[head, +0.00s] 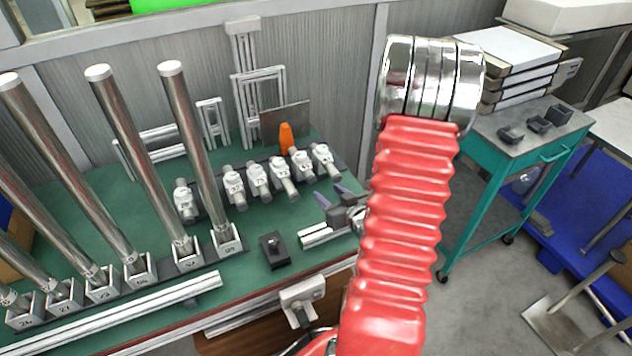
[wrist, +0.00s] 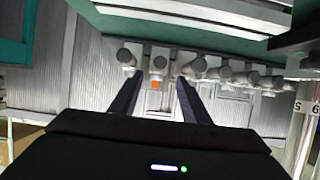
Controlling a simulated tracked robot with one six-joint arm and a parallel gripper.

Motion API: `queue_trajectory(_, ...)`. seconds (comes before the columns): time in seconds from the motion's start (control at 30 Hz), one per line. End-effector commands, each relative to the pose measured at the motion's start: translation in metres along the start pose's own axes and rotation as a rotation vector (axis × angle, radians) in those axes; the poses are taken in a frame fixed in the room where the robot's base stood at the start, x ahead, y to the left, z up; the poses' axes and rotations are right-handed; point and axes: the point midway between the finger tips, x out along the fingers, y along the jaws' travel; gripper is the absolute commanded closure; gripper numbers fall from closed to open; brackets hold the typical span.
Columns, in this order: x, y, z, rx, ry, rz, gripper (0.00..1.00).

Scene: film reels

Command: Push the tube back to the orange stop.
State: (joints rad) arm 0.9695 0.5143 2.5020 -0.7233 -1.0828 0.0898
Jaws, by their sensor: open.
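The orange stop (head: 287,138) stands upright on the green bench, behind a row of short grey tubes in white clamps. The tube (head: 303,165) second from the right lines up with it; a gap between them cannot be judged. My gripper (head: 331,194) is in front of the row's right end, fingers apart and empty. In the wrist view, which looks upside down, the gripper (wrist: 157,79) has one finger on each side of the line to the tube (wrist: 159,63) and orange stop (wrist: 155,85). No contact with the tube is visible.
Neighbouring tubes (head: 281,172) sit close on both sides. Tall metal posts (head: 190,140) in numbered blocks stand at the left. A small black block (head: 272,250) lies on the bench near its front edge. A teal cart (head: 525,130) stands at the right.

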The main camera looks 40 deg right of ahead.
Motion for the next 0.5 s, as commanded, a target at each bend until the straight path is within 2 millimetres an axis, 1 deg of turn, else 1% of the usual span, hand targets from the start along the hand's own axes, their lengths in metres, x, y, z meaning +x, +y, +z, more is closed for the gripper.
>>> queue_trajectory(0.1, 0.019, -0.001, 0.0, -0.001, 0.0, -0.003, 0.57)
queue_trajectory(0.5, 0.081, -0.001, 0.0, -0.001, 0.0, -0.001, 0.57)
